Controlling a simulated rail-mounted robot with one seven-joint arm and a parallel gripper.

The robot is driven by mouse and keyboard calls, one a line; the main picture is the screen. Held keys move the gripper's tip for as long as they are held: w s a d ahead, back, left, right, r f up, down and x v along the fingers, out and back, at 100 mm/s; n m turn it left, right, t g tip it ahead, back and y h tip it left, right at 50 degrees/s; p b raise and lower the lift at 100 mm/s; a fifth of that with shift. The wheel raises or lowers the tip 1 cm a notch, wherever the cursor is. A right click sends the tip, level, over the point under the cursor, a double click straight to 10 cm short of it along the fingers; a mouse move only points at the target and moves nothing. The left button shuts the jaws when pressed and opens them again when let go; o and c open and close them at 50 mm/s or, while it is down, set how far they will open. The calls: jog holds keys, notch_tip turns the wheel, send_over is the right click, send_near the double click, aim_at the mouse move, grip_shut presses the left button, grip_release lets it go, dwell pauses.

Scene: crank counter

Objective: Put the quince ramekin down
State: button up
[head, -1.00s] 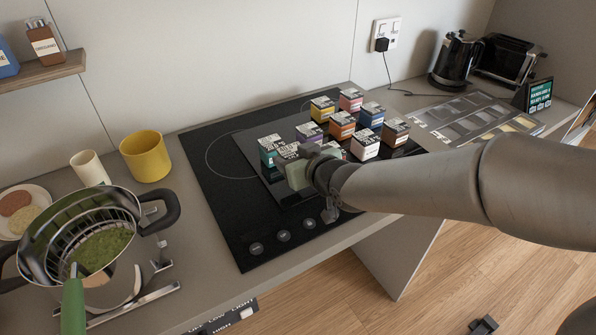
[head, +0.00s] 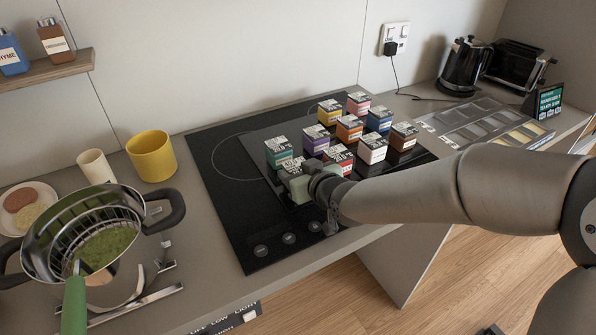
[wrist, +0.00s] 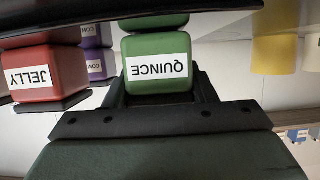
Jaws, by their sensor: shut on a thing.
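The quince ramekin (wrist: 157,66) is a green cube-like pot, its white QUINCE label upside down in the wrist view. My gripper (wrist: 160,92) is shut on it. In the head view the pale green ramekin (head: 299,191) is at the front left of a group of ramekins, and my gripper (head: 318,185) reaches it from the right. I cannot tell whether its base touches the dark surface below. The red JELLY ramekin (wrist: 48,72) stands beside it, apart from it in the wrist view.
Several coloured ramekins, among them a teal one (head: 279,152) and a white one (head: 372,149), stand close behind on the black hob (head: 232,205). A pot with a strainer (head: 95,240) and a yellow mug (head: 151,156) are at left. A sectioned tray (head: 485,122) lies at right.

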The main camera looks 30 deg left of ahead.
jog(key=o, duration=1.1)
jog(key=shift+r+p, duration=0.15)
jog(key=shift+p, duration=0.45)
jog(key=shift+s+f+p+v, duration=0.5)
jog(key=shift+p+v, duration=0.75)
jog(key=shift+v, duration=7.4)
jog(key=w+d+f+m+t+h, duration=0.1)
jog(key=w+d+m+h, duration=0.2)
jog(key=d, duration=0.5)
jog(key=w+d+f+m+h, duration=0.1)
jog(key=d+f+m+h, duration=0.1)
jog(key=d+h, duration=0.35)
jog(key=w+d+f+m+t+h, duration=0.1)
jog(key=w+d+m+h, duration=0.15)
jog(key=d, duration=0.75)
jog(key=s+d+f+m+g+h, duration=0.1)
jog(key=s+d+m+g, duration=0.2)
jog(key=s+d, duration=0.4)
jog(key=shift+s+f+g+h, duration=0.2)
jog(key=shift+s+g+h, duration=0.15)
jog(key=shift+g, duration=0.45)
jog(key=shift+o, duration=0.4)
jog(key=s+d+m+g, duration=0.1)
jog(key=s+g, duration=0.2)
jog(key=s, duration=0.3)
jog(key=shift+m+y, duration=0.35)
jog(key=shift+y, duration=0.1)
